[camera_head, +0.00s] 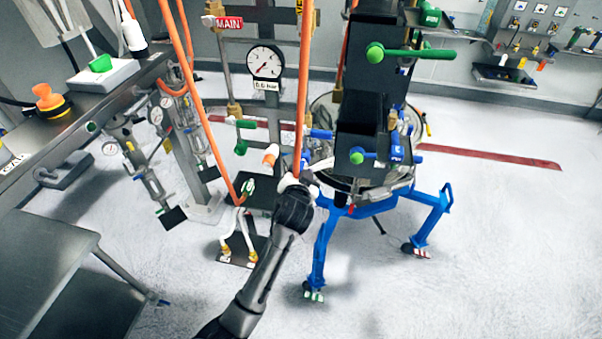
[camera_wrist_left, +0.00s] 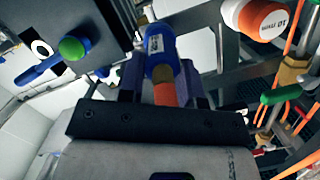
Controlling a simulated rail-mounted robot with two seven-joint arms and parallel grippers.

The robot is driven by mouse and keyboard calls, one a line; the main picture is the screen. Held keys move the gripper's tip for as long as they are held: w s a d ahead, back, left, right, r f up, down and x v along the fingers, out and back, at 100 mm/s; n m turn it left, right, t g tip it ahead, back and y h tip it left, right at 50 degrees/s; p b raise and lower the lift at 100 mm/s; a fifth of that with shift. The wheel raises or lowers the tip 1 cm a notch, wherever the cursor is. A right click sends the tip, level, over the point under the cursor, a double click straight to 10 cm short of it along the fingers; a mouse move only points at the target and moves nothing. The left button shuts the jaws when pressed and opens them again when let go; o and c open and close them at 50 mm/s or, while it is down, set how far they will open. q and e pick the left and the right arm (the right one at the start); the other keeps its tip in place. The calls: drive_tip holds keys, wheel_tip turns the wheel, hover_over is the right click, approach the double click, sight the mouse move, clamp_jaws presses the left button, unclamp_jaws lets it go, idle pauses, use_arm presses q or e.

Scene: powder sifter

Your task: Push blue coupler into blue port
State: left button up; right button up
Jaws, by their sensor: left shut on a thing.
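My left gripper (camera_head: 303,180) is beside the blue-legged sifter stand (camera_head: 335,222). In the left wrist view, the gripper (camera_wrist_left: 160,82) is shut on the blue coupler (camera_wrist_left: 160,50), a blue cylinder with a white label and an orange hose end (camera_wrist_left: 165,95). The coupler is mostly hidden by the hand in the head view. A blue-and-brass fitting (camera_wrist_left: 147,13) lies just beyond the coupler's far end and may be the blue port. I cannot tell whether they touch. My right gripper is in neither view.
An orange hose (camera_head: 303,95) rises from the hand. An orange-and-white fitting (camera_wrist_left: 262,18) is close on the right in the wrist view. A pressure gauge (camera_head: 264,62) stands behind; open floor lies in front.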

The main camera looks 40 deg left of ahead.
use_arm(q)
drive_tip(key=shift+w+a, duration=0.1)
drive_tip(key=shift+w, duration=0.05)
idle(0.5)
drive_tip(key=o, duration=1)
drive_tip(key=shift+b+v, duration=1.45)
drive_tip(key=shift+v, duration=5.45)
